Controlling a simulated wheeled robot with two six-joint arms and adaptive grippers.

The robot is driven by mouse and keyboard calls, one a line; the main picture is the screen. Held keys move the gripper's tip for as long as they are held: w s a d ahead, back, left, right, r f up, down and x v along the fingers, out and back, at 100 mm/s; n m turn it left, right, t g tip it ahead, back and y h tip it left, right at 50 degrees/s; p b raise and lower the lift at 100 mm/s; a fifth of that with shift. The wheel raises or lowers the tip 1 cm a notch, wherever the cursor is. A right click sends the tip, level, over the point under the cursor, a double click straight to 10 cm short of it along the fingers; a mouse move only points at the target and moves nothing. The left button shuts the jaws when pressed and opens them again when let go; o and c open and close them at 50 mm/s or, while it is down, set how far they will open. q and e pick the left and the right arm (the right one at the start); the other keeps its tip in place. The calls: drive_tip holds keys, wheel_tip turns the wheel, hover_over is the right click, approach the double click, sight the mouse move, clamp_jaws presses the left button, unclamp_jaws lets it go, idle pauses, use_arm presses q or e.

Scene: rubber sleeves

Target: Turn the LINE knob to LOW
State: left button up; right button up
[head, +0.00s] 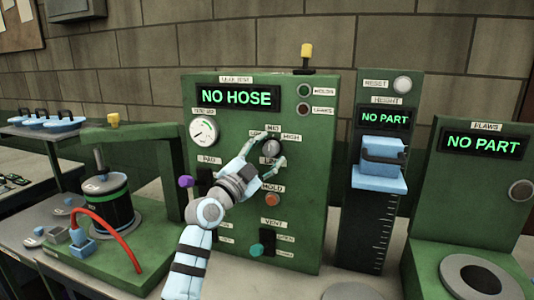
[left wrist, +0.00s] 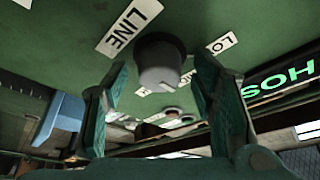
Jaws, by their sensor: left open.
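The LINE knob (head: 271,146) is a small dark round knob on the green leak-test panel (head: 240,130), with the labels LOW, MID and HIGH around its upper side. In the left wrist view the knob (left wrist: 158,62) shows a dark base and grey face, near the LINE label (left wrist: 128,26). In the left wrist view gaps show between both fingers and the knob. One finger hides part of the LOW label. My right gripper is out of view.
The display (head: 238,97) reads NO HOSE. A purple-tipped lever (head: 186,182) stands at the panel's left. A height gauge (head: 378,180) stands close on the right.

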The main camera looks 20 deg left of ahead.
use_arm(q)
drive_tip(key=shift+c, duration=0.3)
drive_tip(key=c, duration=1.1)
drive_tip(key=shift+f, duration=0.1)
